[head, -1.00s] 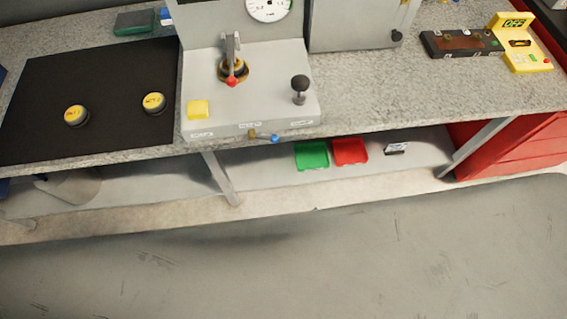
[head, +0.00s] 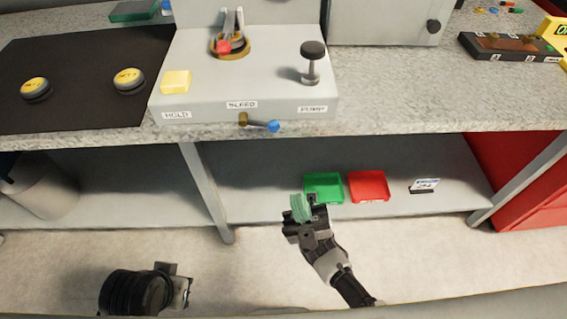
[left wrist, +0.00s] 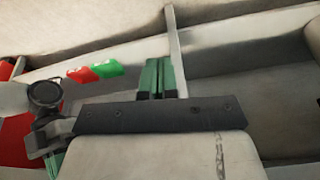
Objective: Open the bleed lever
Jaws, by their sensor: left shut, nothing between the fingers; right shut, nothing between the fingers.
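The bleed lever (head: 262,124) is a short bar with a blue knob on a brass fitting, on the front face of the grey panel (head: 215,75) under the BLEED label (head: 242,104). It points to the right, tipped slightly down. My right gripper (head: 299,203) is shut and empty, with green fingertips, below the lever and in front of the bench. In the head view my left arm shows at the bottom left, its fingers not clearly visible. In the left wrist view my left gripper (left wrist: 155,72) has its green fingers together, holding nothing.
The panel carries a yellow HOLD button (head: 176,81), a black PUMP knob (head: 312,50) and a red-tipped lever (head: 223,46). A green tray (head: 324,187) and a red tray (head: 368,186) stand on the lower shelf. A bench leg (head: 208,190) stands left of my right gripper.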

